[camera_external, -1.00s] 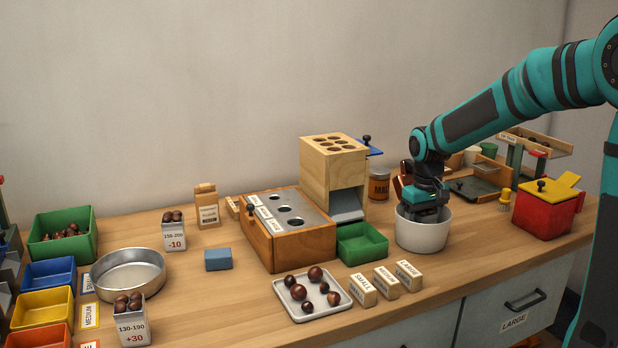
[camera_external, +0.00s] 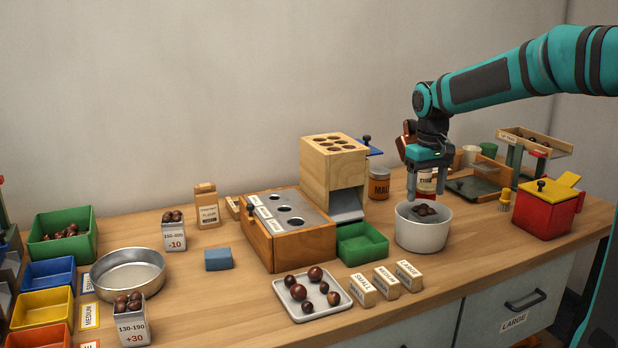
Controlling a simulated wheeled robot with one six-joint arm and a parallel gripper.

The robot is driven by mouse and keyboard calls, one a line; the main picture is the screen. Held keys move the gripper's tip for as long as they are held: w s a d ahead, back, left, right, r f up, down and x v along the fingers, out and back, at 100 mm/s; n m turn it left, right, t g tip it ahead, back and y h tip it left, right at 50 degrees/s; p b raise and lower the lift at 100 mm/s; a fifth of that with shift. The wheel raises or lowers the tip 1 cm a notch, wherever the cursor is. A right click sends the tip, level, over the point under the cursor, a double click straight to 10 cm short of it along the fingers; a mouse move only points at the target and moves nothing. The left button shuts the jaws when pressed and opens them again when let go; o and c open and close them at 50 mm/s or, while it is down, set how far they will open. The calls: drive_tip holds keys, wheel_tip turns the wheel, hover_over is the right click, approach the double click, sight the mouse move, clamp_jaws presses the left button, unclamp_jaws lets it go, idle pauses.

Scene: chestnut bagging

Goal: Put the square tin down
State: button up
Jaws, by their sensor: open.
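A grey square tin (camera_external: 429,218) with dark chestnuts in it sits inside the white round bowl (camera_external: 423,238) at the right of the bench. The bowl's wall hides its lower part, so I cannot see what it rests on. My gripper (camera_external: 426,196) is open and empty just above the bowl, its fingers pointing down and clear of the tin. Two other square tins with chestnuts stand at the left, one marked -10 (camera_external: 174,238) and one marked +30 (camera_external: 133,332).
A green tray (camera_external: 362,245) and wooden size blocks (camera_external: 385,283) are left and in front of the bowl. A red box (camera_external: 544,216) with a yellow lid stands to the right. A jar with a red band shows behind my fingers.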

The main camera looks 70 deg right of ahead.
drive_tip(key=shift+r, duration=1.05)
drive_tip(key=w+a+r+n+t+h, duration=0.1)
drive_tip(key=w+a+r+n+t, duration=0.2)
drive_tip(key=a, duration=0.5)
drive_tip(key=w+a+r+t+h, duration=0.2)
drive_tip(key=a+r, duration=0.3)
drive_tip(key=a, duration=0.3)
drive_tip(key=w+a+r+n+t+h, duration=0.1)
drive_tip(key=w+a+r+n+t, duration=0.15)
drive_tip(key=a+r, duration=0.4)
drive_tip(key=s+a+r+n+t+y, duration=0.1)
drive_tip(key=s+a+r+t, duration=0.1)
drive_tip(key=a, duration=0.5)
drive_tip(key=s+a+r+n+t+y, duration=0.1)
drive_tip(key=s+a+r+t, duration=0.2)
drive_tip(key=a, duration=0.4)
drive_tip(key=s+a+r+n+t+y, duration=0.1)
drive_tip(key=s+a+r+t+y, duration=0.1)
drive_tip(key=s+a+t, duration=0.3)
drive_tip(key=shift+a+r, duration=0.65)
drive_tip(key=shift+a, duration=0.55)
drive_tip(key=shift+n, duration=0.25)
